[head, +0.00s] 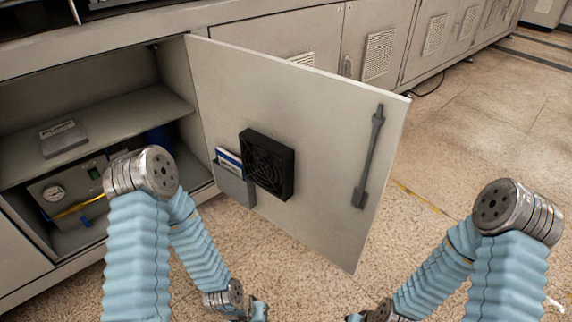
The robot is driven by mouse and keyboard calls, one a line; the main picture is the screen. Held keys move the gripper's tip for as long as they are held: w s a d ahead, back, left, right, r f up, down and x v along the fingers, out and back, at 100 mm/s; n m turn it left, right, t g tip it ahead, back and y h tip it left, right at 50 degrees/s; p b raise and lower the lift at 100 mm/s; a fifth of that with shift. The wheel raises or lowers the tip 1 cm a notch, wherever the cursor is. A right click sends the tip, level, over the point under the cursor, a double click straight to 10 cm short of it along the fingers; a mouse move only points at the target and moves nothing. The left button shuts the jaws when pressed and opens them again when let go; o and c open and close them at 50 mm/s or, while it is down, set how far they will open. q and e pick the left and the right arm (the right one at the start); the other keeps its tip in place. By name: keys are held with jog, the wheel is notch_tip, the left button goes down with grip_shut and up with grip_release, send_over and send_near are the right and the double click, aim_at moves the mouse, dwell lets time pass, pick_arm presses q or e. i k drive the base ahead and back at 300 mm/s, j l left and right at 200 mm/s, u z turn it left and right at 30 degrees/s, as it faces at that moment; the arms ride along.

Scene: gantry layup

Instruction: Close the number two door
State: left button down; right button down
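One cabinet door (320,120) stands wide open, swung out from the cabinet toward me. I see its inner face, with a black fan (267,165), a grey pocket (235,188) holding papers, and a dark latch rod (368,160) near its free edge. No door number is readable. The open cabinet (95,115) is left of the door's hinge edge. My two arms reach down in front, left and right of the door's lower part.
Inside the cabinet, a grey box (63,138) lies on the shelf (135,110), and a unit with a gauge (65,195) stands below. Shut vented doors (378,50) continue to the right. The speckled floor (480,130) right of the open door is clear.

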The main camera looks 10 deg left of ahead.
aim_at(319, 124)
jog(key=i+l+u, duration=0.1)
jog(key=l+u, duration=0.35)
jog(key=l, duration=0.25)
jog(key=l+u, duration=0.45)
jog(key=l, duration=0.3)
jog(key=k+l+u, duration=0.1)
jog(key=l+u, duration=0.35)
jog(key=l, duration=0.25)
jog(key=i+l+u, duration=0.1)
jog(key=l+u, duration=0.35)
jog(key=l, duration=0.35)
jog(key=l+u, duration=0.4)
jog(key=l, duration=0.4)
jog(key=k+l+u, duration=0.15)
jog(key=l+u, duration=0.3)
jog(key=l, duration=0.3)
jog(key=k+z, duration=0.15)
jog(key=z, duration=0.15)
